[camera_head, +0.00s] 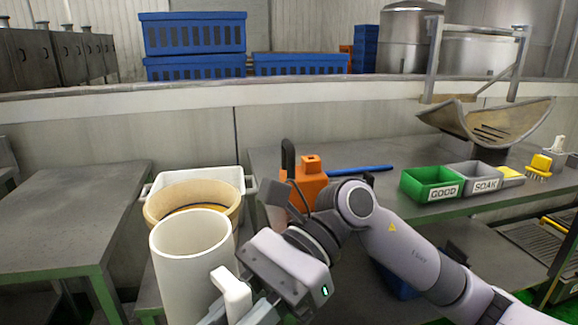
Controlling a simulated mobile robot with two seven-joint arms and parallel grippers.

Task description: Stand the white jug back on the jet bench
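The white jug (183,267) is upright at the lower middle-left of the head view, its open mouth up and its handle (232,294) toward the right. My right gripper (238,312) comes in from the right, with its fingers at the handle, one on each side; they look closed on it. The jug's base is cut off by the lower picture edge, so I cannot tell whether it rests on anything. My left gripper is not in view. Grey benches stand at the left (75,195) and along the wall (400,155); no label shows which is the jet bench.
Behind the jug are a tan-rimmed round vessel (160,205) and a white tub (215,174). An orange container (309,181), a blue rod (358,169), a green GOOD bin (431,184) and a grey SOAK bin (479,178) sit on the wall bench. The left bench top is clear.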

